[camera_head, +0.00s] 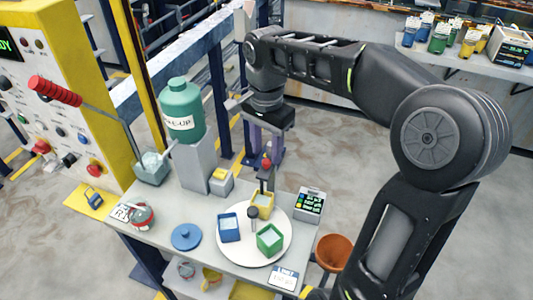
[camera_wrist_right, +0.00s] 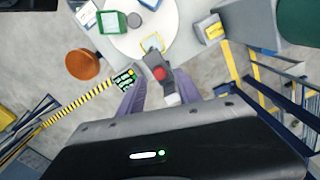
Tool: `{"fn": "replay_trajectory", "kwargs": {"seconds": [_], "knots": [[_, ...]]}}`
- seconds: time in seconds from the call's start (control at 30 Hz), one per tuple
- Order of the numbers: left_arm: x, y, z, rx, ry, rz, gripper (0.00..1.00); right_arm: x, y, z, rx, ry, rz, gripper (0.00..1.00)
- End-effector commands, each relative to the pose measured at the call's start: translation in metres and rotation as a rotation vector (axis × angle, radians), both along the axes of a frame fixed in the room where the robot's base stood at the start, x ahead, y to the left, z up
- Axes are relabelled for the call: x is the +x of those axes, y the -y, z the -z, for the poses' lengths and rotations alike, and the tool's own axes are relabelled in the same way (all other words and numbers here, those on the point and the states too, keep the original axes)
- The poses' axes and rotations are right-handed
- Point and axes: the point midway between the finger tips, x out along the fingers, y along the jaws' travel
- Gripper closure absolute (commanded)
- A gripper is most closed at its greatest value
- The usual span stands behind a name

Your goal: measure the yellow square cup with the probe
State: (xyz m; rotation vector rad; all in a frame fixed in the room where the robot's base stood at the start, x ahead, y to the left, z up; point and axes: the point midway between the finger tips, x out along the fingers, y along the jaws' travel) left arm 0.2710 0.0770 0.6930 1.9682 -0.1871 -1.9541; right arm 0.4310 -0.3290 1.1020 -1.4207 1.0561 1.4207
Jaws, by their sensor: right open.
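The yellow square cup (camera_head: 262,211) stands on the white round plate (camera_head: 238,250) with pale contents; it also shows in the right wrist view (camera_wrist_right: 151,43). The probe, dark with a red knob (camera_head: 266,162), is upright just above or behind that cup; I cannot tell if its tip is inside. In the right wrist view the probe (camera_wrist_right: 158,75) is between my purple fingers with gaps at both sides. My right gripper (camera_head: 264,142) is open around the probe's upper part, beyond the cup. My left gripper is not in view.
A blue cup (camera_head: 229,234) and a green cup (camera_head: 270,243) share the plate around a black knob (camera_head: 252,212). A meter with coloured keys (camera_head: 310,203) lies right of it. A blue lid (camera_head: 186,237), a green bottle (camera_head: 183,105) and a brown bowl (camera_head: 334,252) are nearby.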

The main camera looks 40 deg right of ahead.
Motion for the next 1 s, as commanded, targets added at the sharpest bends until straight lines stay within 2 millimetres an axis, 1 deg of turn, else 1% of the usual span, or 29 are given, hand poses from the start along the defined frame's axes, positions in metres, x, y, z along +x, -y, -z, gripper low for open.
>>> {"fn": "replay_trajectory", "kwargs": {"seconds": [0.03, 0.1, 0.17, 0.2, 0.3, 0.43, 1.0], "knots": [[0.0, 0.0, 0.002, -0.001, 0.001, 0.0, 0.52, 0.001, 0.0, -0.008, 0.0, 0.005, -0.001, 0.59], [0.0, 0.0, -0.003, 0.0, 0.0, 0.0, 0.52, 0.001, 0.0, -0.023, -0.001, 0.003, -0.001, 0.59], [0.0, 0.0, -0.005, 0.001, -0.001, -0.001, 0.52, 0.001, 0.0, -0.035, -0.001, 0.003, -0.002, 0.59], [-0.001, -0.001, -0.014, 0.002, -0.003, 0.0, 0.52, 0.0, 0.0, -0.044, 0.0, 0.002, -0.002, 0.59], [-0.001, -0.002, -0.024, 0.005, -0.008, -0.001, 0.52, 0.0, 0.0, -0.054, -0.001, 0.0, -0.002, 0.59], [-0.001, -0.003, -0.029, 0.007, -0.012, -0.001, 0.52, 0.0, 0.0, -0.059, -0.001, 0.0, -0.001, 0.59], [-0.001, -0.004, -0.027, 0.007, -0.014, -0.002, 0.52, 0.0, 0.0, -0.058, -0.001, 0.0, -0.001, 0.59]]}}
